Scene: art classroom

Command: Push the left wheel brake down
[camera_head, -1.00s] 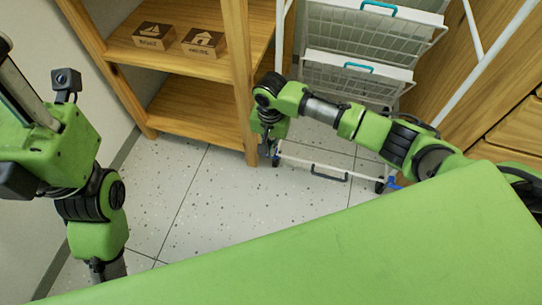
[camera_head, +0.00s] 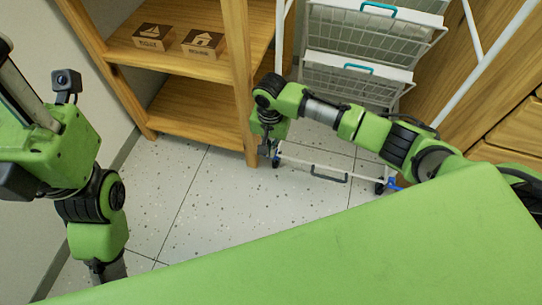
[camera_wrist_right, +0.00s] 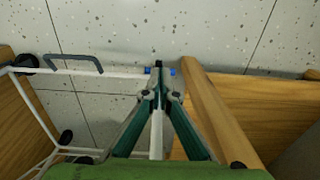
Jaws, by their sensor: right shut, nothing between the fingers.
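The white wire cart (camera_head: 318,165) stands on the floor with its low front bar and front wheels toward me. The left front wheel (camera_head: 275,162) is dark and partly hidden by my right gripper. Its blue brake lever (camera_wrist_right: 173,71) shows in the right wrist view, with blue on both sides of the fingertips. My right gripper (camera_head: 267,151) points down at that wheel, and its closed fingertips (camera_wrist_right: 158,66) overlap the lever in the wrist view. Contact cannot be told. The right front wheel (camera_head: 380,187) has a blue lever (camera_head: 395,184). My left gripper's fingers are hidden at the bottom left.
A wooden shelf (camera_head: 243,85) stands close left of the wheel, with two wooden blocks (camera_head: 152,37) (camera_head: 203,43) on it. Wooden drawers (camera_head: 515,125) stand at the right. The speckled floor (camera_head: 215,200) in front is clear.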

